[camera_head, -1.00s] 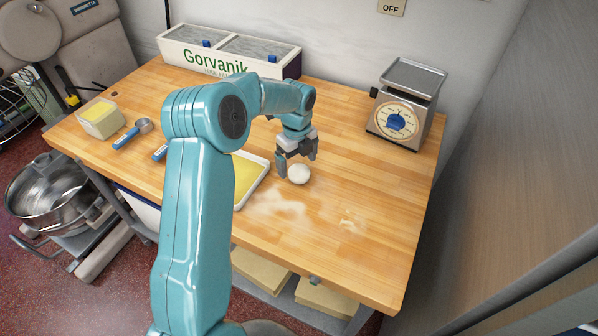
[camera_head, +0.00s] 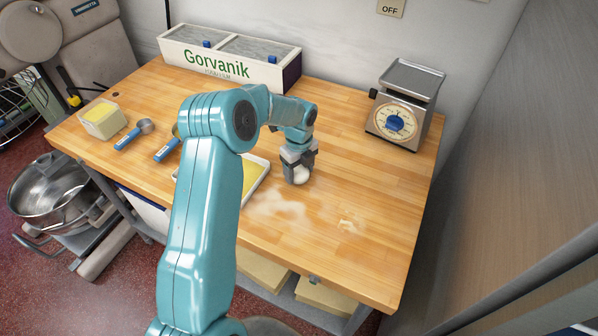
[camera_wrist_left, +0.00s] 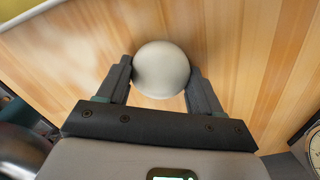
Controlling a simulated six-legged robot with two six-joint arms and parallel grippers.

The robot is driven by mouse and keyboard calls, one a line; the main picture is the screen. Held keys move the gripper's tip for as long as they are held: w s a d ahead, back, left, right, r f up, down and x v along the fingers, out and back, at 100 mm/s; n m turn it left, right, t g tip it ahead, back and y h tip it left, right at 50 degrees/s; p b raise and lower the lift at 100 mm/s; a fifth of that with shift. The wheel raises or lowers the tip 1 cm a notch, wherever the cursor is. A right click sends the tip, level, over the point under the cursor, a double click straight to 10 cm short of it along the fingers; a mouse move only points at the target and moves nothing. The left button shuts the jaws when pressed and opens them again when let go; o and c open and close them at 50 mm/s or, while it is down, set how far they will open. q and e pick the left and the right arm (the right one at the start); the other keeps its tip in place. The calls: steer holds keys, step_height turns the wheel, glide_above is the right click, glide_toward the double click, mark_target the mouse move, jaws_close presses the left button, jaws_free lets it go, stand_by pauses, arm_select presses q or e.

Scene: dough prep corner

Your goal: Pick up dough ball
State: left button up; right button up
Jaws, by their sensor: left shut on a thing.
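The white dough ball (camera_head: 300,176) is on or just above the wooden table, right of the yellow tray; I cannot tell whether it touches the table. My left gripper (camera_head: 297,172) is over it, with its fingers down either side and partly hiding it. In the left wrist view the ball (camera_wrist_left: 162,69) sits between the two dark fingers of the left gripper (camera_wrist_left: 163,82), which is shut on it. My right gripper is not in view.
A shallow tray with a yellow inside (camera_head: 254,179) lies just left of the ball. Floury patches (camera_head: 278,207) mark the table in front. A kitchen scale (camera_head: 403,110) stands at the back right, and a labelled bin (camera_head: 228,66) stands at the back.

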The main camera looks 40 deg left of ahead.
arm_select(q)
steer(key=shift+w+r, duration=0.1)
steer(key=shift+r, duration=0.25)
step_height(320, 180, up, 19)
steer(key=b, duration=0.1)
steer(key=shift+b, duration=0.4)
steer(key=shift+r, duration=0.15)
step_height(320, 180, up, 5)
steer(key=p, duration=0.5)
glide_above(299, 170)
